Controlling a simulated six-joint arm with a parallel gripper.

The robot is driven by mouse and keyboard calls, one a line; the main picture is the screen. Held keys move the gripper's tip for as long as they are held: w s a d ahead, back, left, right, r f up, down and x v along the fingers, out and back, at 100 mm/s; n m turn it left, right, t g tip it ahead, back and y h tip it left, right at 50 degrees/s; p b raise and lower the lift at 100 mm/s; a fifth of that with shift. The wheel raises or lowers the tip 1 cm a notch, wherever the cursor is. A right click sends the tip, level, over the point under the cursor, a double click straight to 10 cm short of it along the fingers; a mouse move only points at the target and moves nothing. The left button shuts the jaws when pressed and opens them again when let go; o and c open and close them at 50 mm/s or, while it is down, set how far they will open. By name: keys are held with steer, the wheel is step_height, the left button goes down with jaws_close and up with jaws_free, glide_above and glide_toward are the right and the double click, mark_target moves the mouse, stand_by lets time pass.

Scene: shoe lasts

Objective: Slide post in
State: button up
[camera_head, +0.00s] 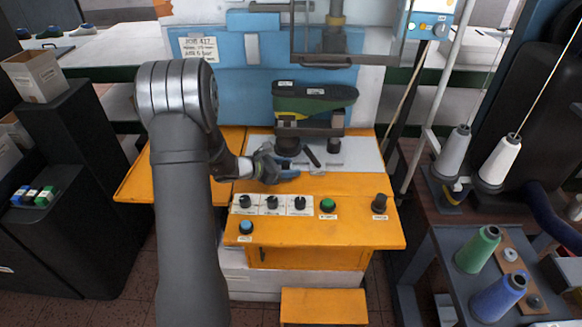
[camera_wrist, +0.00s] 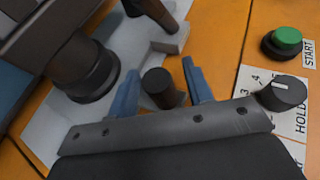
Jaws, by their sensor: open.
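In the head view my gripper hides this post. The green and black shoe last (camera_head: 315,98) sits level on its dark stand above the plate.
The thick dark base of the stand (camera_wrist: 85,72) is close left of the fingers. A dark lever with a grey block (camera_wrist: 170,42) lies just beyond the post. A green start button (camera_wrist: 285,42) and a dark hold knob (camera_wrist: 282,92) are to the right.

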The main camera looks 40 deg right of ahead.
steer(key=shift+s+d+f, duration=0.15)
steer(key=shift+d+f, duration=0.1)
steer(key=shift+d, duration=0.3)
jaws_close()
steer(key=s+d, duration=0.9)
steer(key=s, duration=0.1)
steer(key=shift+d, duration=0.4)
steer(key=shift+c, duration=0.5)
jaws_free()
steer(key=shift+d, duration=0.15)
steer(key=shift+o, duration=0.5)
steer(key=shift+w, duration=0.1)
